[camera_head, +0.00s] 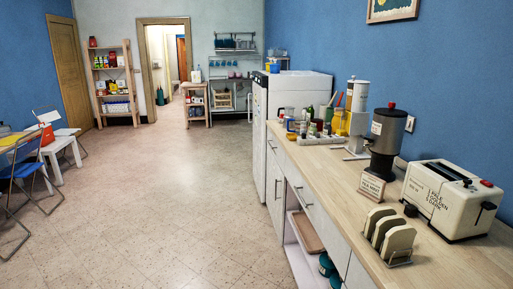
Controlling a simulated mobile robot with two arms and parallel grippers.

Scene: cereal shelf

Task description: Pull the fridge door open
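The white fridge (300,90) stands against the right wall, just beyond the far end of the counter. Its narrow front face with the door (259,140) is turned to the left and seen at a steep angle. The door appears shut, flush with the body. The handle is too small to make out clearly. The counter hides the fridge's lower right side. Neither of my grippers is in view.
A wooden counter (350,195) runs along the right, holding a toaster (450,198), a toast rack (390,238), a dark dispenser (385,140) and several jars. The tiled floor (190,190) between is clear.

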